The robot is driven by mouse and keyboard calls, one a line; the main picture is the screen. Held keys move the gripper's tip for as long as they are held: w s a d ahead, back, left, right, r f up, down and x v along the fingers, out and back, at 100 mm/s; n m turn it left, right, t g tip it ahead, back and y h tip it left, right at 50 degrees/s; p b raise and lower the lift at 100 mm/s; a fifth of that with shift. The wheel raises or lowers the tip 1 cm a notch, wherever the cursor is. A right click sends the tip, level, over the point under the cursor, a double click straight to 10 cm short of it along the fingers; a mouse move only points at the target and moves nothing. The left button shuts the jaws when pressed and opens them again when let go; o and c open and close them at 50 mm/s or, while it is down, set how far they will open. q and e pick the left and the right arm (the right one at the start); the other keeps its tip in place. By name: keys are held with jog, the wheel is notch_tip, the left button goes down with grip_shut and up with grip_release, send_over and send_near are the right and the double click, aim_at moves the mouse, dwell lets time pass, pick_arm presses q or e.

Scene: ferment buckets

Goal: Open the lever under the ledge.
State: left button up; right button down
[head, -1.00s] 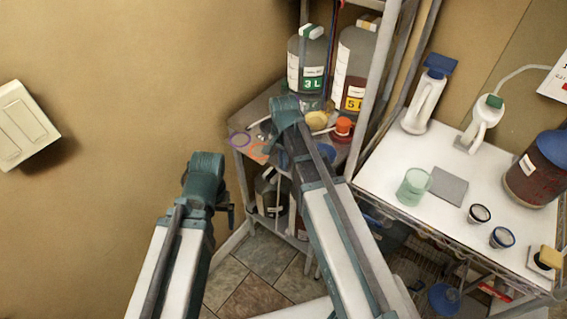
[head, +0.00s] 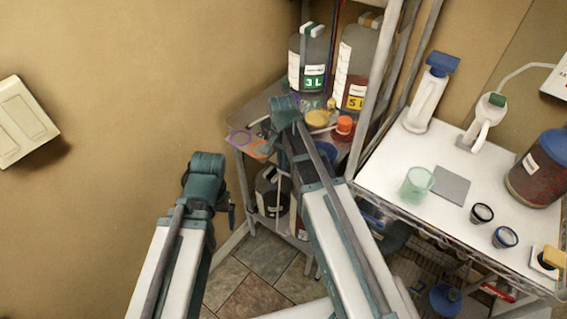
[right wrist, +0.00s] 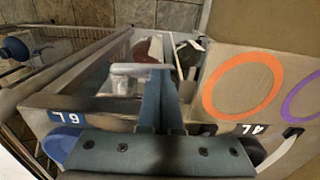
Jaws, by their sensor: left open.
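The ledge seems to be the corner shelf top (head: 243,122), marked with a purple ring and an orange ring. These rings show large at the right in the right wrist view, on a tan surface (right wrist: 215,60). I cannot pick out the lever in either view. My right gripper (right wrist: 165,85) reaches over the shelf; its two fingers stand close together in the right wrist view, and whether they touch anything is unclear. Its tips are hidden by my arm in the head view. My left gripper (head: 231,205) is open and apart from the shelf, mostly behind its wrist.
A 3 L bottle (head: 306,73) and a 5 L bottle (head: 352,100) stand on the shelf, with a yellow piece (head: 320,119) and a red cap (head: 345,125). Dark bottles (head: 268,197) sit below. A white table (head: 400,165) at right holds a green cup (head: 417,184).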

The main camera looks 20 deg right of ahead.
jog(key=shift+w+a+f+b, duration=0.1)
jog(key=shift+w+f+b, duration=0.05)
jog(key=shift+f+b, duration=0.3)
jog(key=shift+w+a+f+b, duration=0.1)
jog(key=shift+w+f+b, duration=0.05)
jog(key=shift+f+b, duration=0.95)
jog(key=shift+f, duration=0.2)
jog(key=shift+r, duration=0.1)
jog(key=shift+r+p, duration=0.7)
jog(key=shift+p, duration=0.05)
notch_tip(320, 180, up, 14)
jog(key=p, duration=1.4)
jog(key=shift+f, duration=0.1)
